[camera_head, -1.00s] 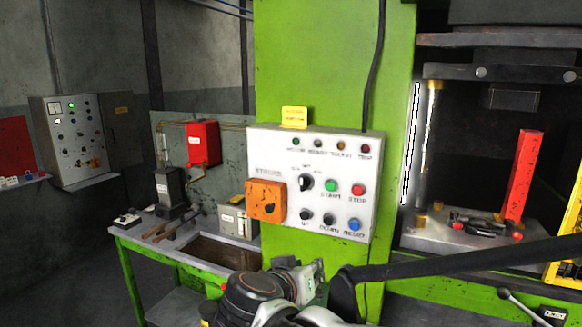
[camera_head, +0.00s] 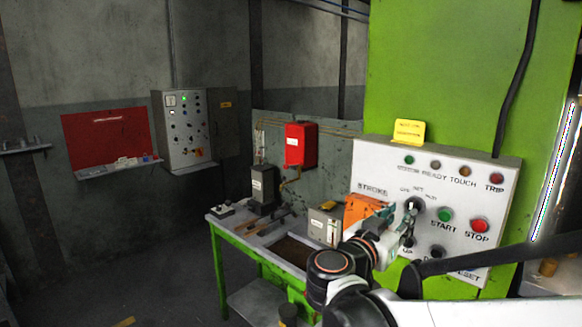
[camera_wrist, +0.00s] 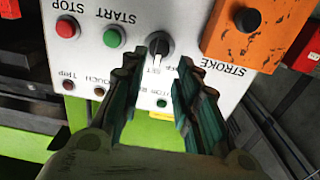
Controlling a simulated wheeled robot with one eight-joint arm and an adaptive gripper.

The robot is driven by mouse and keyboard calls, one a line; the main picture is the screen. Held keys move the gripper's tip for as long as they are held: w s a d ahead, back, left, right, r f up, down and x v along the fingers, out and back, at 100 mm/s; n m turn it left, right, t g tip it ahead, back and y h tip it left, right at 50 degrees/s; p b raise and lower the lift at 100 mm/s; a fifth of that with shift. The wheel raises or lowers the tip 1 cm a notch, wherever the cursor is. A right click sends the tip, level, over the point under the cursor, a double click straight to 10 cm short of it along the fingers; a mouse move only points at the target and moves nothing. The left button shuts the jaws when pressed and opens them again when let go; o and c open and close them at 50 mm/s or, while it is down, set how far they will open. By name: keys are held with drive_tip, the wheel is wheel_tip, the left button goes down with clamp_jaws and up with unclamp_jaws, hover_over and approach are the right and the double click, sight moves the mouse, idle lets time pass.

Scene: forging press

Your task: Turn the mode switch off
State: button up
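The mode switch is a black rotary knob (camera_head: 413,204) with a pale pointer mark, on the white control panel (camera_head: 345,160) under the small OFF, SET and RUN labels. In the wrist view, which is upside down, the knob (camera_wrist: 158,43) sits just beyond and between my fingertips. My gripper (camera_wrist: 157,68) is open, with one finger on each side and a gap between. In the head view my gripper (camera_head: 404,222) is at the panel and partly covers the knob. I cannot tell whether a finger touches it.
Close by are the green START button (camera_head: 445,215), the red STOP button (camera_head: 480,225) and the orange STROKE box (camera_head: 365,208). The UP, DOWN and RESET controls are partly behind my arm. A green bench (camera_head: 222,240) stands left of the panel.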

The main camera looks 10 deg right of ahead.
sight(410, 209)
drive_tip(key=x, duration=0.6)
drive_tip(key=shift+w+d, duration=0.1)
drive_tip(key=shift+d, duration=0.1)
clamp_jaws()
